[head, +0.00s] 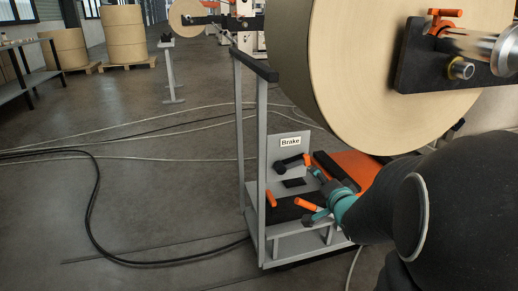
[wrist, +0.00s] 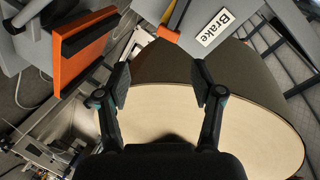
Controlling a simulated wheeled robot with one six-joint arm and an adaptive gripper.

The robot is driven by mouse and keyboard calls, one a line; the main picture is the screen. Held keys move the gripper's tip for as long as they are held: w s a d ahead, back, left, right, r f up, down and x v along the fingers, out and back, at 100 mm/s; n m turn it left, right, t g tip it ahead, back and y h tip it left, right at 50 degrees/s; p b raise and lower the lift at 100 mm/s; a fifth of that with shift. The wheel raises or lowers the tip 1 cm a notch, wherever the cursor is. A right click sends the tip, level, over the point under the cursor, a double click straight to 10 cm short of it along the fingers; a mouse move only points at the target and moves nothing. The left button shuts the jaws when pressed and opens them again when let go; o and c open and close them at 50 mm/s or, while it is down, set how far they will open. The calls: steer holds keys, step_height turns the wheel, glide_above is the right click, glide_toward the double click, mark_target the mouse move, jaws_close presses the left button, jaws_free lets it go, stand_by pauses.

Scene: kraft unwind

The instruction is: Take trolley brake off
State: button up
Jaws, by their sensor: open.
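The trolley (head: 257,165) is a grey frame with a plate marked "Brake" (head: 290,142). A dark brake lever (head: 289,164) with an orange end sits below that label. In the wrist view an orange-ended lever (wrist: 168,30) shows beside the Brake label (wrist: 214,27), beyond my fingertips. My gripper (head: 314,195) reaches in over the trolley's lower deck from the right. It is open, with nothing between its fingers in the wrist view (wrist: 162,80). The lever and fingers appear apart in the wrist view. My gripper partly hides the deck.
A large kraft roll (head: 390,65) hangs close above the trolley and my arm. Other orange handles (head: 271,199) stand on the deck. An orange block with a black pad (wrist: 85,45) is near my fingers. Cables (head: 93,190) cross the otherwise open floor at left.

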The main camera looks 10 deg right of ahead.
mark_target(308, 162)
steer(key=w+m+t+y, duration=0.1)
steer(key=w, duration=0.3)
steer(key=w+d+f+m+t+y, duration=0.1)
steer(key=w, duration=0.4)
steer(key=w+m, duration=0.1)
steer(key=w, duration=0.4)
steer(key=shift+d+f+t+y, duration=0.2)
steer(key=shift+f+t+y, duration=0.2)
steer(key=shift+c, duration=0.3)
jaws_close()
